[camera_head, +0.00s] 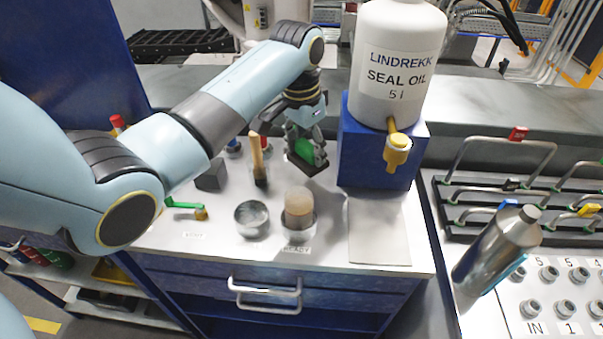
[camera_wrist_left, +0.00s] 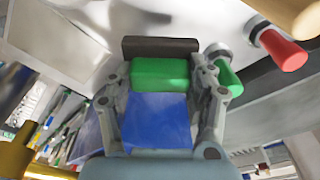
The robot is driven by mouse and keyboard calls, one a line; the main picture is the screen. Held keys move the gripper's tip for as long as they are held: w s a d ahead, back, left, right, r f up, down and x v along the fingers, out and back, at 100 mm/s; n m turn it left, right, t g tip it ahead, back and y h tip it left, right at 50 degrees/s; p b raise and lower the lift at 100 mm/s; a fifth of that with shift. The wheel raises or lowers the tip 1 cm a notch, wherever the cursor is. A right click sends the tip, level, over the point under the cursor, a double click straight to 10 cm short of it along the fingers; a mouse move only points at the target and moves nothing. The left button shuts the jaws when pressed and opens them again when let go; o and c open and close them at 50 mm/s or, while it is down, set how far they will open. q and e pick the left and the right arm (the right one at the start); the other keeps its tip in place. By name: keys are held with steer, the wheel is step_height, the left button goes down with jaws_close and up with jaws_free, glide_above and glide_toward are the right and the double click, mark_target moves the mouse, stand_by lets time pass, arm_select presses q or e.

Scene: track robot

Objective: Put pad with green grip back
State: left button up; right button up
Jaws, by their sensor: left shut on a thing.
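My left gripper (camera_head: 308,152) is shut on the pad with the green grip (camera_head: 305,149), behind the cups and left of the blue box. In the left wrist view the green grip (camera_wrist_left: 160,74) sits between the two fingers, with its dark pad (camera_wrist_left: 160,47) beyond it. The pad appears just above the white worktop (camera_head: 330,185); whether it touches is unclear. A separate dark block (camera_head: 211,176) stands on the worktop to the left. My right gripper is not in view.
A wooden-handled brush (camera_head: 257,162) stands left of the pad. A metal bowl (camera_head: 252,219) and a cup with a brown cylinder (camera_head: 299,203) are nearer. The blue box (camera_head: 375,165) carries a white oil bottle (camera_head: 398,60) with a yellow tap. A grey mat (camera_head: 379,232) lies bare.

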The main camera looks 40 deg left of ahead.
mark_target(303, 147)
arm_select(q)
step_height(303, 147, down, 3)
steer(key=shift+a+r, duration=0.1)
step_height(303, 147, down, 4)
steer(key=shift+f, duration=0.25)
steer(key=shift+a+f, duration=0.1)
steer(key=shift+f, duration=0.1)
steer(key=o, duration=1)
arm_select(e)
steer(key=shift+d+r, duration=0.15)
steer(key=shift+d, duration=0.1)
arm_select(q)
steer(key=r, duration=0.4)
steer(key=s+r, duration=0.1)
steer(key=r, duration=0.7)
steer(key=shift+s+a, duration=0.15)
steer(key=shift+s, duration=0.05)
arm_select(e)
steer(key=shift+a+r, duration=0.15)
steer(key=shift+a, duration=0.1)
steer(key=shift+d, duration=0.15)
